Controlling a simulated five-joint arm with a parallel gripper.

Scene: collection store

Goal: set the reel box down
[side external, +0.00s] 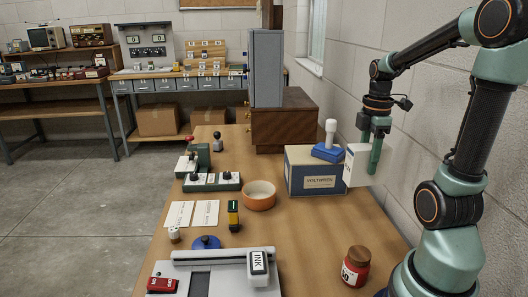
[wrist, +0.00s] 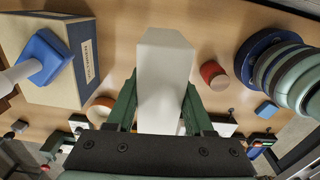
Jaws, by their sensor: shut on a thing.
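The reel box, a plain white box (side external: 356,166), is between the fingers of my gripper (side external: 376,150). In the side external view it is upright, just right of a blue-and-tan labelled box (side external: 302,181). I cannot tell whether its bottom touches the table. In the wrist view the white box (wrist: 163,75) fills the middle, with a green finger of my gripper (wrist: 160,108) on each side. My gripper is shut on it.
A blue block with a white handle (side external: 328,148) tops the labelled box. A red jar (side external: 355,267) stands near the front right. An orange bowl (side external: 259,195) and a wooden cabinet (side external: 284,128) are left and behind. Table (side external: 315,220) in front of the labelled box is bare.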

